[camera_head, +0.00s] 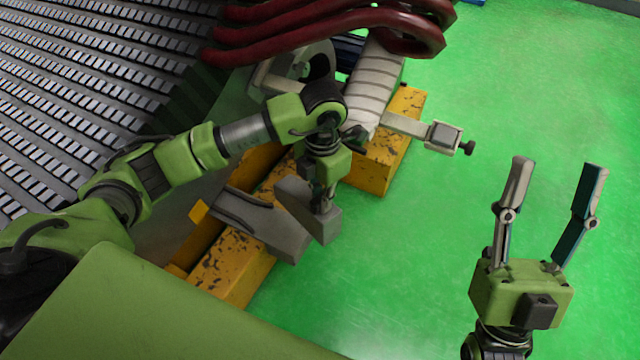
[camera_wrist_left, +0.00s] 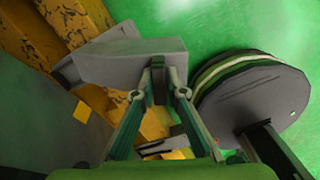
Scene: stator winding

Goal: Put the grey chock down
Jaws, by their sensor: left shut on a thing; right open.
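The grey chock (camera_head: 295,200) is a wedge-like block in the grasp of my left gripper (camera_head: 322,205). In the left wrist view the chock (camera_wrist_left: 120,65) lies across the closed fingertips (camera_wrist_left: 158,72). The chock is over the edge of the yellow beam, beside a grey curved plate (camera_head: 262,222). I cannot tell whether it touches the beam or the plate. My right gripper (camera_head: 552,180) is open and empty over the green floor at the right.
A worn yellow beam (camera_head: 235,270) runs under the chock. A white-wrapped coil part (camera_head: 372,85) and dark red bent bars (camera_head: 320,25) are behind. A clamp-like arm (camera_head: 440,135) juts right. A round grey disc (camera_wrist_left: 255,105) shows in the wrist view. Green floor is free at right.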

